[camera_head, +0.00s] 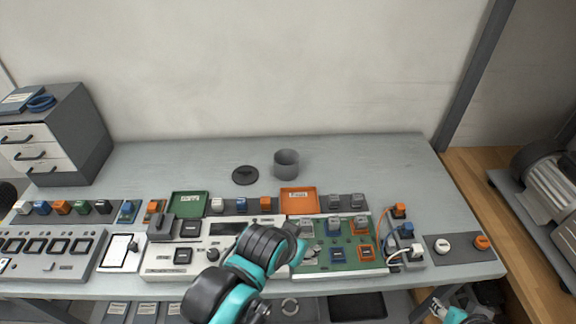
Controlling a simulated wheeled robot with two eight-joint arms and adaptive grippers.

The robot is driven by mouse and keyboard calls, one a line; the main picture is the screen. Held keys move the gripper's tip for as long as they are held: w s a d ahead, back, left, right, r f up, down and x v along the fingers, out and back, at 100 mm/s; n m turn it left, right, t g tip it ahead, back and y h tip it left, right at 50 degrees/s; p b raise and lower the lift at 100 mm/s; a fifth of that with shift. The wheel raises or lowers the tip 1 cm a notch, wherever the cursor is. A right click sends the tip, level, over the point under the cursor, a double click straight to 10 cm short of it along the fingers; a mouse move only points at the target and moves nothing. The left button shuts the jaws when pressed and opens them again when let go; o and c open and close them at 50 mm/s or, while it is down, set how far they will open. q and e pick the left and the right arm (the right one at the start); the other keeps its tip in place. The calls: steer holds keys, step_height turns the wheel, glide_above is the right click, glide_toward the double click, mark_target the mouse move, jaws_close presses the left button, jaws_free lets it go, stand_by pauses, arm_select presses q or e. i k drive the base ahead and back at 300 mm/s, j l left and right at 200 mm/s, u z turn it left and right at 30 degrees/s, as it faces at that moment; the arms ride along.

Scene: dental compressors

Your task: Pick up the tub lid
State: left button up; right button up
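The tub lid, a dark round disc (245,175), lies flat on the bench to the left of an open grey tub (287,163). The two are apart. My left arm comes in from the bottom middle and covers part of the panel; its gripper (299,251) is near the green circuit board, nearer the front edge than the lid and apart from it. The fingers are mostly hidden by the arm. Only a small part of my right gripper (438,307) shows at the bottom right, beyond the bench's front edge.
An orange tray (298,201) and a green tray (188,204) stand in front of the lid, with several small coloured blocks beside them. Devices and a circuit board (337,257) fill the front. A drawer cabinet (55,135) stands at left. The bench (370,165) is clear right of the tub.

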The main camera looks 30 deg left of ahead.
mark_target(245, 175)
steer(key=u, duration=1.4)
